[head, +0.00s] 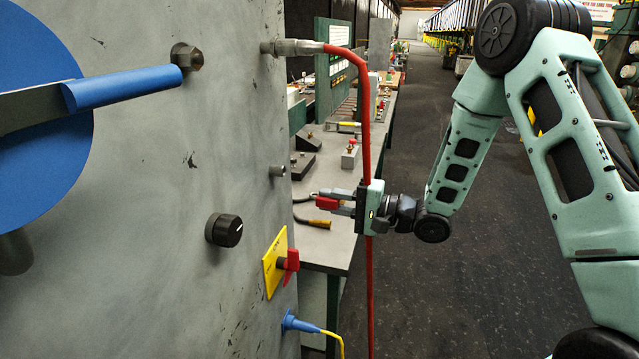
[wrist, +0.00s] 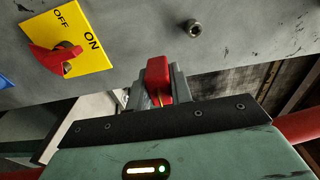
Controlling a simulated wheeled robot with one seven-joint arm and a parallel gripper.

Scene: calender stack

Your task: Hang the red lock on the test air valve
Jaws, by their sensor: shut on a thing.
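My gripper (head: 322,200) points left toward the grey panel and is shut on the red lock (head: 327,203). In the wrist view the red lock (wrist: 158,76) sits between the two grey fingers; its shackle cannot be made out. No label names the test air valve. A valve with a blue lever handle (head: 122,88) and blue disc is large at the left of the head view. The lock is apart from it, well to its right.
The panel also carries a black knob (head: 224,230), a yellow plate with a red switch (head: 288,264), a metal peg (head: 277,171) and a blue plug (head: 298,322). A red hose (head: 364,120) hangs at my gripper. A cluttered bench (head: 330,245) stands behind; the aisle right is clear.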

